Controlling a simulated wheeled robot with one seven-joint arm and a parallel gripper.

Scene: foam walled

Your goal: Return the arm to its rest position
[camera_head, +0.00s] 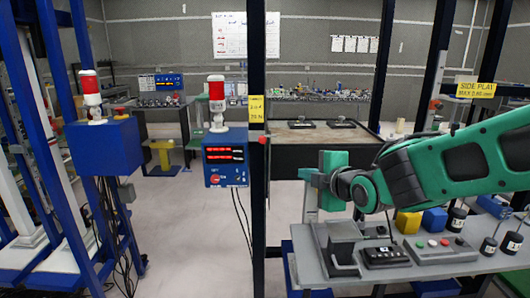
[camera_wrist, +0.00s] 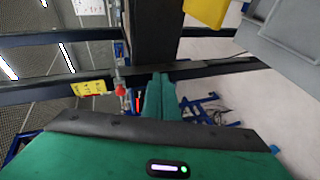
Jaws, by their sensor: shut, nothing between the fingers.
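My arm (camera_head: 446,165) is green with black joint covers and reaches in from the right in the head view, above a grey worktable. My gripper (camera_head: 312,174) is at its left end, pointing left toward a dark upright post (camera_head: 259,150). In the wrist view my gripper (camera_wrist: 160,78) shows two green fingers side by side, closed together with nothing between them. Behind the fingertips is a dark beam (camera_wrist: 155,35). The gap between fingertips and beam cannot be judged.
A blue display box (camera_head: 226,165) with a red beacon stands left of the post. Open floor (camera_head: 190,240) lies at left centre.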

